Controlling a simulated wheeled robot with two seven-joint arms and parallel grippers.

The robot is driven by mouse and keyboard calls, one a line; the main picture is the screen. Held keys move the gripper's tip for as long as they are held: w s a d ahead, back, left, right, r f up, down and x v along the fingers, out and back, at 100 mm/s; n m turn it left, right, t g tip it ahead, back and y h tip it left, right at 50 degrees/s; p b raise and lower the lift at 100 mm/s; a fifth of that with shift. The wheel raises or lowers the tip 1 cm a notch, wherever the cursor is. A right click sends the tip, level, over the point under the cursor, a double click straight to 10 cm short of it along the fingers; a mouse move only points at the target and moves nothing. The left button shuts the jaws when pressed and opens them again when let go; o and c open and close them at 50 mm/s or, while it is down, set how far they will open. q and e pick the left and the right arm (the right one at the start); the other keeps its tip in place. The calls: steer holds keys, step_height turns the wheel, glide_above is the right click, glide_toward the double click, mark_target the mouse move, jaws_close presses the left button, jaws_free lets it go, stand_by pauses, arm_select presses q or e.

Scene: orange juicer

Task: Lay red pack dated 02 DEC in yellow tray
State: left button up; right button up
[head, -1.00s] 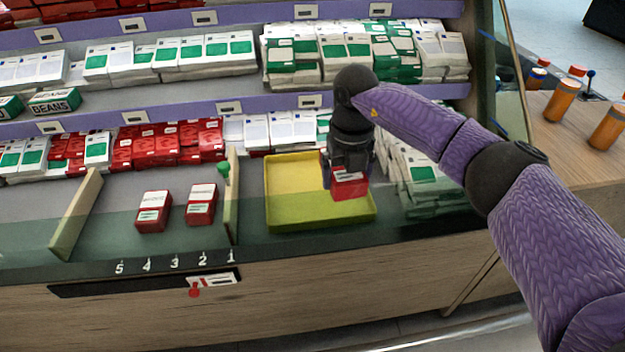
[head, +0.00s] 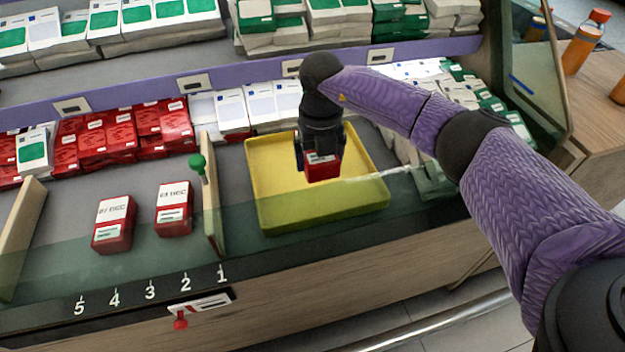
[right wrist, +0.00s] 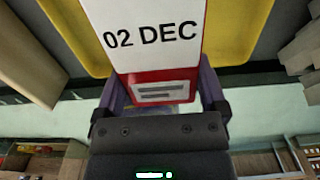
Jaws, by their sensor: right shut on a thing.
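My right gripper (head: 320,160) is shut on a red pack (head: 322,171) and holds it over the yellow tray (head: 262,216). In the right wrist view the red pack (right wrist: 155,50) shows a white label reading "02 DEC", between the two fingers (right wrist: 165,95). The yellow tray (right wrist: 245,25) is behind it there. I cannot tell whether the pack touches the tray floor. The tray looks otherwise empty. My left gripper does not show.
Two more red packs stand left of the tray, one nearer (head: 174,222) and one farther left (head: 112,237). A divider with a green knob (head: 197,163) is between them and the tray. White-green packs (head: 440,180) lie right of the tray. A shelf edge (head: 225,85) runs behind.

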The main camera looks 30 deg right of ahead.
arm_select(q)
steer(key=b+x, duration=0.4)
arm_select(e)
step_height(320, 180, down, 8)
steer(key=shift+r+p, duration=0.25)
steer(key=shift+p, duration=0.1)
steer(key=shift+f, duration=0.15)
steer(key=o, duration=1.1)
steer(key=shift+r, duration=0.25)
step_height(320, 180, up, 12)
steer(key=p, duration=0.6)
steer(key=shift+f+p, duration=0.1)
steer(key=shift+p, duration=0.3)
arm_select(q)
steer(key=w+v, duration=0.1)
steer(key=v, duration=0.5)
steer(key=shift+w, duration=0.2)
